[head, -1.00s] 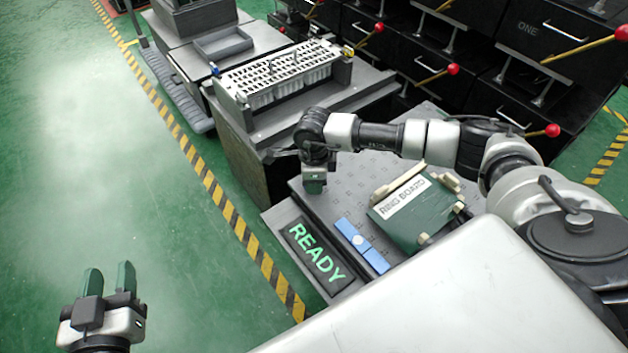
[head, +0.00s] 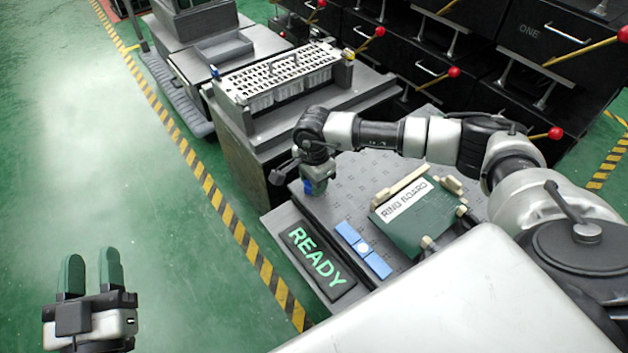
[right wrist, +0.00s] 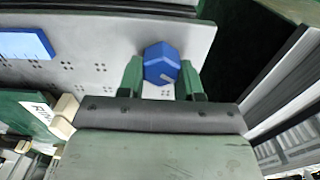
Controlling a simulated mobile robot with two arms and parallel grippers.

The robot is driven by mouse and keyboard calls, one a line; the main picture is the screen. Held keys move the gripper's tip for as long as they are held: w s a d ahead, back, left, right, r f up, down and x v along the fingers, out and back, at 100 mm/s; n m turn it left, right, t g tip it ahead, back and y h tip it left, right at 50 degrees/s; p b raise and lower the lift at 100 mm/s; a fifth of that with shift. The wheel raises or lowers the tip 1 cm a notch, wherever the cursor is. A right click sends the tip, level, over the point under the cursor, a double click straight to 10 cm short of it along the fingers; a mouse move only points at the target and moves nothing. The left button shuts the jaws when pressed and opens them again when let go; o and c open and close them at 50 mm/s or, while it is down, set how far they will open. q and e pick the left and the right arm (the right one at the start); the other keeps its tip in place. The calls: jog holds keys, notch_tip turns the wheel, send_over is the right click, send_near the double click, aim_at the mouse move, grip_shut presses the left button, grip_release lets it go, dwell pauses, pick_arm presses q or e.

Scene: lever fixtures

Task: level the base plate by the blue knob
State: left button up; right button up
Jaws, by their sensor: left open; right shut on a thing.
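The grey base plate (head: 345,178) lies on the stand, and its perforated top also shows in the right wrist view (right wrist: 85,60). The blue knob (right wrist: 160,63) is faceted, with a light mark on one face, and sits near the plate's edge; in the head view only a bit of it (head: 308,187) shows below the gripper. My right gripper (head: 315,183) points down over it, and in the right wrist view its green fingers (right wrist: 162,78) are shut on the knob from both sides. My left gripper (head: 90,275) is open and empty over the green floor.
A blue level bar (head: 363,249) with a pale round centre lies on the plate beside the green ring board (head: 415,215). A READY sign (head: 318,262) is at the front edge. A white slotted rack (head: 285,75) stands behind; drawers with red-knobbed levers are at the back right.

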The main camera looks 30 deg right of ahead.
jog(key=shift+w+r, duration=0.1)
dwell(0.3)
jog(key=o, duration=0.9)
jog(key=shift+o, duration=0.2)
jog(key=shift+r, duration=0.6)
pick_arm(q)
notch_tip(320, 180, down, 8)
jog(key=s+a+g+y+p, duration=0.2)
jog(key=g+p, duration=0.1)
jog(key=g, duration=0.4)
jog(key=shift+f+g, duration=0.2)
jog(key=shift+g, duration=0.1)
pick_arm(e)
notch_tip(320, 180, up, 10)
jog(key=shift+f, duration=0.25)
